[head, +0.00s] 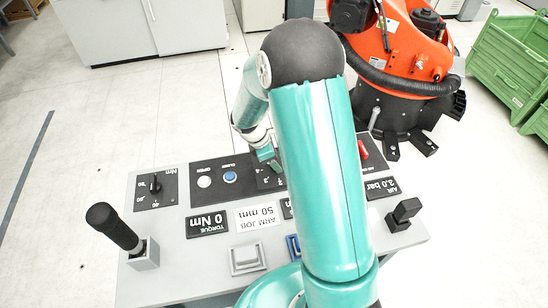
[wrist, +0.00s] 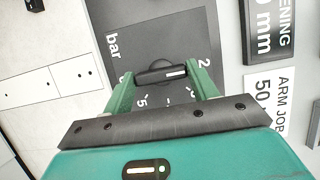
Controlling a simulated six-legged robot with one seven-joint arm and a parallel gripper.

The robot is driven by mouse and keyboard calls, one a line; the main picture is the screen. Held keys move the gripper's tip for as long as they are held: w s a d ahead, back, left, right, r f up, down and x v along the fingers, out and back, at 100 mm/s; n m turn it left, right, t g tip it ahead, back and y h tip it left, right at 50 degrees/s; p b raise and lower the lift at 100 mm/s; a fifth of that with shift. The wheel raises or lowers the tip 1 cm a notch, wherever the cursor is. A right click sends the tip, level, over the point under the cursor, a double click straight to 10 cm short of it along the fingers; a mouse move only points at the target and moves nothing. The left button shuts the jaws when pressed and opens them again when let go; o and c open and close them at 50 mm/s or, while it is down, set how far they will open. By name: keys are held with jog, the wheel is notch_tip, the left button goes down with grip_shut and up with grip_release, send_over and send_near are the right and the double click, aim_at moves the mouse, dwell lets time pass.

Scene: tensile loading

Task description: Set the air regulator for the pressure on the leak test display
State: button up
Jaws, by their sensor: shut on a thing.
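In the wrist view, my gripper (wrist: 161,74) is shut on a black knob (wrist: 158,75), one green finger at each end. The knob sits on a dark dial plate (wrist: 150,38) marked "bar". A white line on the knob's right end points right, close below the numeral 2; other numerals are partly hidden. In the head view, my gripper (head: 267,156) is at this dial plate (head: 265,183), which my arm partly covers. A black display (head: 382,188) right of my arm reads "AIR 3.0 bar". I see no display clearly labelled leak test.
A black-handled lever (head: 115,227) rises at left. An orange robot (head: 405,60) stands behind.

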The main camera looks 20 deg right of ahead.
jog(key=o, duration=1)
jog(key=v, duration=1.4)
jog(key=shift+s+f, duration=0.1)
jog(key=shift+s, duration=0.05)
